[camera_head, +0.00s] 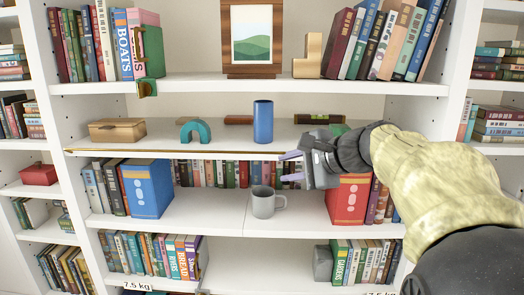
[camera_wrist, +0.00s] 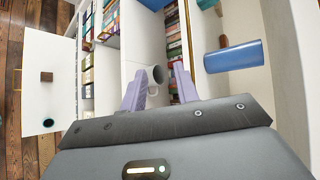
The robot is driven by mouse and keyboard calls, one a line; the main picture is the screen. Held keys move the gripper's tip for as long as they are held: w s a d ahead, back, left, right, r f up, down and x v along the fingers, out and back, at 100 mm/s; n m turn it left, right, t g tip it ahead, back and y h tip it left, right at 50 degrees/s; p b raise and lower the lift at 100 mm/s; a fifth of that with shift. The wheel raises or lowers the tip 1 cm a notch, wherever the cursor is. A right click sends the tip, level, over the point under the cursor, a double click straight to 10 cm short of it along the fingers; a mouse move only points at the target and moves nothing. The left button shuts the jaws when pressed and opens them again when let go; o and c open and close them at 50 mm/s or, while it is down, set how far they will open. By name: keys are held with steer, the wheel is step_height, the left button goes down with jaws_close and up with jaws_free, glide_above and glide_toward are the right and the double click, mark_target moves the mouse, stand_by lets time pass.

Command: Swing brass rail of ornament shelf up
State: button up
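The ornament shelf (camera_head: 222,146) is the middle board of the white bookcase. Its thin brass rail (camera_head: 150,152) lies low along the front edge, and its right end is hidden by my gripper. In the wrist view the brass rail (camera_wrist: 189,35) runs as a narrow upright line. My gripper (camera_head: 289,167) is at the right part of that edge, its pale purple fingers parted with nothing held. In the wrist view my gripper (camera_wrist: 160,72) is open, with its right finger close to the rail; I cannot tell whether they touch.
On the shelf stand a wooden box (camera_head: 118,130), a teal arch (camera_head: 195,131), a blue cylinder (camera_head: 263,122) and a spirit level (camera_head: 318,119). A grey mug (camera_head: 263,202) stands on the board below, between blue and red book blocks. The air in front of the shelf's left half is free.

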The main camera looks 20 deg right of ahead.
steer(key=s+a+f+n+g+h+b, duration=0.1)
steer(key=s+f+n, duration=0.4)
steer(key=f, duration=0.8)
steer(key=s+a+f+n+g+h+b, duration=0.2)
steer(key=s+a+f+n+g+h, duration=0.1)
steer(key=f, duration=1)
steer(key=s+a+f+n+g+h+b, duration=0.2)
steer(key=s+f+n+g, duration=0.2)
steer(key=f, duration=0.9)
steer(key=s+n, duration=0.3)
steer(key=shift+s+a+n, duration=0.25)
steer(key=shift+n, duration=0.05)
steer(key=shift+w, duration=0.1)
